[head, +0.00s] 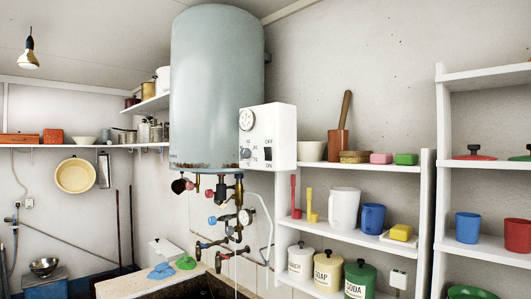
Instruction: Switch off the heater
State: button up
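The heater (212,85) is a large pale blue-grey tank, mounted high with rust along its lower rim. A white control box (283,125) is on its right front side. The box carries a round dial (247,119), a smaller grey knob (245,153) and a dark rocker switch (268,155). The word OFF is above the switch and ON is below it. I cannot tell which way the rocker is tipped. My gripper is not in view, and nothing covers the front of the box.
Pipes with valves and a gauge (245,217) hang below the tank. A stone trough (125,286) is beneath, with blue and green cloths on its ledge. White shelves (340,234) with mugs and canisters stand at right. A lit bulb (29,58) hangs at upper left.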

aim_at(268, 150)
jog(key=i+j, duration=0.15)
jog(key=i, duration=0.4)
jog(key=i+j, duration=0.2)
jog(key=i, duration=0.4)
jog(key=i+j, duration=0.15)
jog(key=i, duration=0.4)
jog(key=i+j, duration=0.2)
jog(key=i, duration=0.4)
